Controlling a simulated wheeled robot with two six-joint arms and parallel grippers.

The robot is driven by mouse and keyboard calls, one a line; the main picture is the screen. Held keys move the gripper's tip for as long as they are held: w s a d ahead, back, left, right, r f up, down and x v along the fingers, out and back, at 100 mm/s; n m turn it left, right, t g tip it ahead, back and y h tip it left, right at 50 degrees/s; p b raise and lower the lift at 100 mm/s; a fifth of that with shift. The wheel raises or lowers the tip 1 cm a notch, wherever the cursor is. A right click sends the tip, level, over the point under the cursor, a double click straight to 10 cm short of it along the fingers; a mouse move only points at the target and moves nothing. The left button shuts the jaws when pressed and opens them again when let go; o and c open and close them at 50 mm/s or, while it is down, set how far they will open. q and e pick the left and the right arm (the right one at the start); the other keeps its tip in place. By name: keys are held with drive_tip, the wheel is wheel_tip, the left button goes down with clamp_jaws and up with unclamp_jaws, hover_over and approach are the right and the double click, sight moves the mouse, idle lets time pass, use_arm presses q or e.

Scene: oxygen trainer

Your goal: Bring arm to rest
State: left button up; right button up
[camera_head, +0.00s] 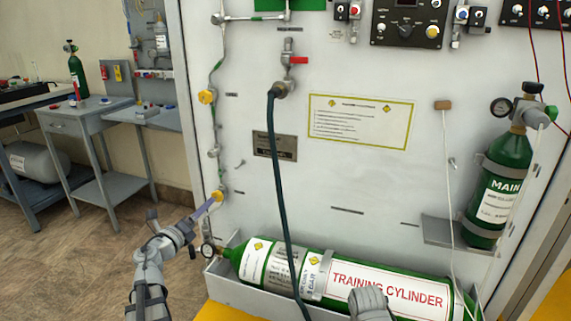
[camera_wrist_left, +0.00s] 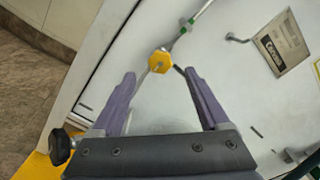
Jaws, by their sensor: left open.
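My left gripper (camera_head: 207,206) reaches in from the lower left of the head view, in front of the white panel's left edge. Its purple fingers are open and empty in the left wrist view (camera_wrist_left: 160,84). A yellow hexagonal knob (camera_wrist_left: 160,62) shows just beyond the gap between the fingertips. In the head view this yellow knob (camera_head: 217,196) lies right by the fingertips; I cannot tell whether they touch. A grey part of my right arm shows at the bottom of the head view, but its gripper is out of view.
The green and white training cylinder (camera_head: 345,280) lies in a tray along the panel's foot. A dark hose (camera_head: 279,180) hangs from the red-handled valve (camera_head: 290,60). The main cylinder (camera_head: 500,185) stands at the right. Open floor (camera_head: 80,260) lies left of my arm.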

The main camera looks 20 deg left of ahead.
sight(215, 197)
use_arm(q)
drive_tip(key=w, duration=0.6)
drive_tip(key=shift+w+d, duration=0.25)
drive_tip(key=shift+s, duration=0.1)
